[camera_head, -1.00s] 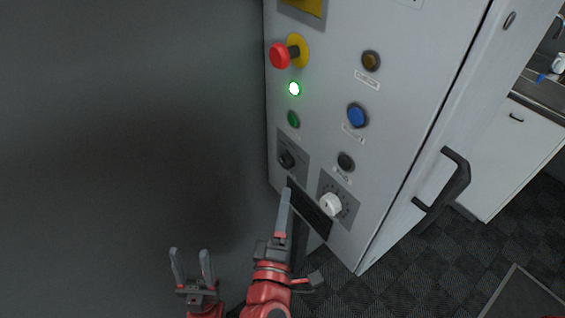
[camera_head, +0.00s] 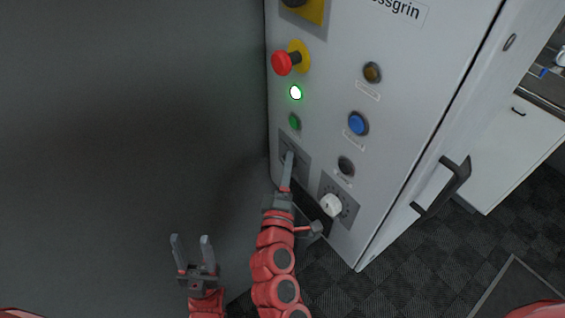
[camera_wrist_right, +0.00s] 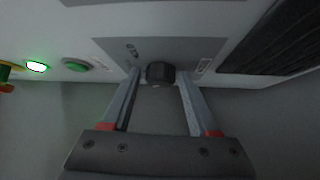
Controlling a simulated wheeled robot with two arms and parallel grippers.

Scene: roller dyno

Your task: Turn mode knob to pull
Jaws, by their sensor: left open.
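The mode knob is a dark round knob (camera_wrist_right: 160,73) on a grey plate (camera_wrist_right: 205,50), with small labels on either side that are too blurred to read. In the right wrist view it sits between the fingertips of my right gripper (camera_wrist_right: 160,82), which is open with a gap on each side of the knob. In the head view my right gripper (camera_head: 288,160) reaches the grey plate (camera_head: 301,165) and hides most of the knob. My left gripper (camera_head: 192,242) is open and empty at lower left, away from the panel.
The cabinet panel carries a red emergency button (camera_head: 282,63), a lit green lamp (camera_head: 296,93), a green button (camera_head: 295,122), a blue button (camera_head: 358,123) and a white dial (camera_head: 331,205). A door handle (camera_head: 443,186) sticks out at right. A dark wall (camera_head: 130,120) fills the left.

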